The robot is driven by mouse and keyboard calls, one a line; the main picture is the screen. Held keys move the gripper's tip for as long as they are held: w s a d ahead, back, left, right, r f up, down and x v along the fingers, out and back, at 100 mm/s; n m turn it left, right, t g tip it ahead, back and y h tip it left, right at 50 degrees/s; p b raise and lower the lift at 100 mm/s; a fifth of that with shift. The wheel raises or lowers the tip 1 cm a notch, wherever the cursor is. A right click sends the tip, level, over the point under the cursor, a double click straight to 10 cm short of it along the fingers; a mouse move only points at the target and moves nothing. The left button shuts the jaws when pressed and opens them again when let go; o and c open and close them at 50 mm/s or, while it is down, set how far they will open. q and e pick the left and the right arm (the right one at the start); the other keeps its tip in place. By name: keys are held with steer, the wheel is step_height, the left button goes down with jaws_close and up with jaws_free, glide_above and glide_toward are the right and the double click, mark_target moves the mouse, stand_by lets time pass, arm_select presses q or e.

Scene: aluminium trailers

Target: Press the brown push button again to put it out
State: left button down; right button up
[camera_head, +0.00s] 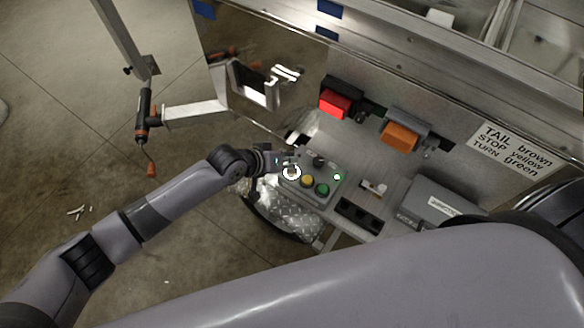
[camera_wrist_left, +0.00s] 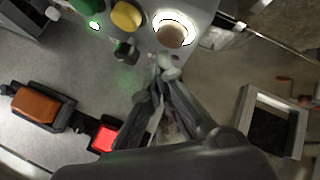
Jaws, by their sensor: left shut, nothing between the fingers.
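The brown push button (camera_head: 291,172) sits at the left end of a grey control box (camera_head: 316,196), with a bright white ring lit around it. In the left wrist view the brown button (camera_wrist_left: 172,34) is uncovered inside its glowing ring. My left gripper (camera_head: 279,161) is shut and empty, right beside the button. In the left wrist view its fingertips (camera_wrist_left: 168,68) are close to the ring's edge; I cannot tell whether they touch the box. My right gripper is not in view.
A yellow button (camera_head: 307,181) and a green button (camera_head: 322,189) stand beside the brown one, near a black knob (camera_head: 319,162). A red lamp (camera_head: 335,103) glows; an orange lamp (camera_head: 399,136) looks unlit. A label sheet (camera_head: 510,148) reads "TAIL brown".

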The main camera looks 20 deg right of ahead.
arm_select(q)
steer(key=shift+f, duration=0.15)
stand_by(0.4)
steer(key=shift+f+b, duration=0.3)
steer(key=shift+f, duration=0.3)
stand_by(0.5)
steer(key=shift+r, duration=0.1)
steer(key=shift+r+p, duration=0.55)
steer(key=shift+r, duration=0.05)
steer(key=shift+s, duration=0.1)
